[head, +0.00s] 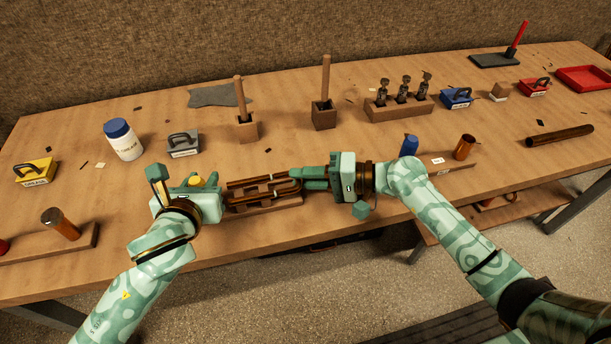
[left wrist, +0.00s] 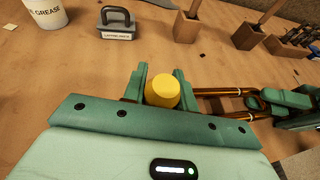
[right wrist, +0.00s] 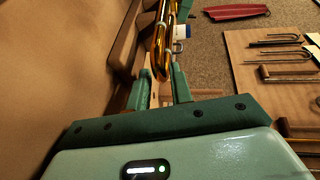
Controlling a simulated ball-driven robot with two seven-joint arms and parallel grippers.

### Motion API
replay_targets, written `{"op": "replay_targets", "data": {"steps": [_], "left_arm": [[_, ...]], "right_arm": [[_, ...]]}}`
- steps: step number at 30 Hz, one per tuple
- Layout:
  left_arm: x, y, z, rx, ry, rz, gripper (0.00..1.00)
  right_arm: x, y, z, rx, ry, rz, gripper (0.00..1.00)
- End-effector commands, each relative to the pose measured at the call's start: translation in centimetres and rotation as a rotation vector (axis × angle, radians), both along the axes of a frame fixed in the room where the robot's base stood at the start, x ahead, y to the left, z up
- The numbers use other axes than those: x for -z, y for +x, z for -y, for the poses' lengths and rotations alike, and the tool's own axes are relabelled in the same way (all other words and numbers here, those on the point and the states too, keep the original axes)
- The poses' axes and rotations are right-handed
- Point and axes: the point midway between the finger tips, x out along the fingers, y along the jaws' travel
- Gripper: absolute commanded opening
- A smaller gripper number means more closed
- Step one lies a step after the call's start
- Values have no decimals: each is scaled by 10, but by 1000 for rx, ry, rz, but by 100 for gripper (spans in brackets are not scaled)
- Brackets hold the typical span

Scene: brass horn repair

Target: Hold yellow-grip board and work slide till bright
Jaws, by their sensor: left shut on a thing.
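The yellow grip (head: 196,181) is held between the fingers of my left gripper (head: 188,184). It also shows as a rounded yellow knob in the left wrist view (left wrist: 162,92). The wooden board (head: 265,208) extends right of it on the bench. The brass slide (head: 262,184), with two tubes and a curved end, lies along the board, dull brown with bright glints. My right gripper (head: 314,178) is at the slide's curved end. In the right wrist view its fingers (right wrist: 161,92) stand apart, with the slide (right wrist: 160,55) ahead of them; contact is unclear.
Behind stand a grease jar (head: 123,140), a grey-handled block (head: 184,144) and two wooden holders with rods (head: 247,127) (head: 324,115). A blue-topped item (head: 409,145) and a copper cup (head: 464,147) stand near my right arm. The bench front edge is close.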

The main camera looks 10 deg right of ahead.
Motion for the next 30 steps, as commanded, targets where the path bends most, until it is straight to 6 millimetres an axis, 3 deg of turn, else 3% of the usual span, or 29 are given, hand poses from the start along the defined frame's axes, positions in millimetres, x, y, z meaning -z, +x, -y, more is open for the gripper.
{"op": "replay_targets", "data": {"steps": [1, 3, 8, 16, 25, 26, 30], "left_arm": [[0, 0, 0, -1, 1, -1, 6], [0, 0, 0, -1, 1, -1, 6], [0, 0, 0, -1, 1, -1, 6], [0, 0, -1, -2, 1, 0, 6], [0, 0, -1, -1, 2, 0, 6], [0, 0, -1, -1, 2, 0, 6], [0, 0, -1, -1, 2, 0, 6]], "right_arm": [[0, 0, 0, 0, 0, 0, 19], [0, 0, 0, 0, 0, 0, 0], [1, 0, 1, 0, -2, -1, 0], [2, 0, 35, 0, -6, -1, 0], [2, -1, 38, -1, -3, -3, 0], [2, -1, 38, -1, -3, -3, 22], [1, 0, 37, -1, -2, -1, 22]]}}
